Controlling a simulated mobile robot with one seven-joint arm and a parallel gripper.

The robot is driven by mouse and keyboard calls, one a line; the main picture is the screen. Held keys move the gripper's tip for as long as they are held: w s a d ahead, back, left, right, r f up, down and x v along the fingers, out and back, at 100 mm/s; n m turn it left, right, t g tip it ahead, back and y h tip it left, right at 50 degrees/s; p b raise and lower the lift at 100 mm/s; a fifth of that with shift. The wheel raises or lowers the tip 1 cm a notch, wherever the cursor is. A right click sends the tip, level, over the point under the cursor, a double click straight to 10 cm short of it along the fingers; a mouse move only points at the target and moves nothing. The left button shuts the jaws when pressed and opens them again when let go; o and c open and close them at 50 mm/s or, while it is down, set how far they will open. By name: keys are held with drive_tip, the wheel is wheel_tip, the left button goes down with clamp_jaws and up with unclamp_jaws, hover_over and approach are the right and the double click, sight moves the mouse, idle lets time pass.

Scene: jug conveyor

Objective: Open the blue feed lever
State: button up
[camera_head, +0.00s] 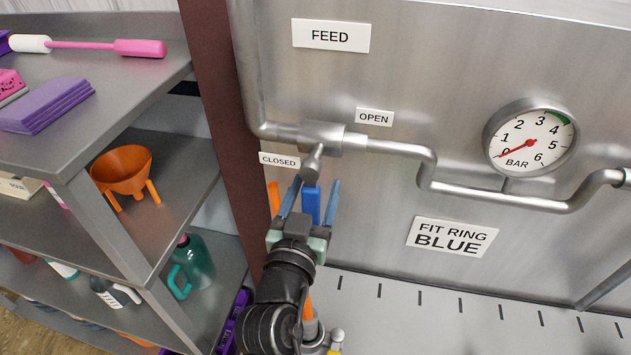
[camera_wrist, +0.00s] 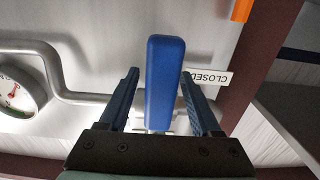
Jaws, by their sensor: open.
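The blue feed lever (camera_head: 311,206) hangs down from the metal valve (camera_head: 322,136) on the steel panel, beside the CLOSED label (camera_head: 279,160). The OPEN label (camera_head: 374,117) is up and to the right of the valve. My gripper (camera_head: 316,182) is open at the lever, with one finger on each side of it. In the wrist view the blue lever (camera_wrist: 164,80) stands between the two fingers of my gripper (camera_wrist: 160,72), with a visible gap to the left finger; the gap on the right is narrower.
A pipe (camera_head: 430,165) runs right from the valve to a pressure gauge (camera_head: 530,142), its needle near 0. A dark red post (camera_head: 222,100) and a loaded shelf unit (camera_head: 125,235) stand close on the left. An orange piece (camera_head: 273,198) is left of my gripper.

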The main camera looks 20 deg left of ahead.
drive_tip(key=shift+w, duration=0.2)
clamp_jaws()
idle(0.3)
idle(1.1)
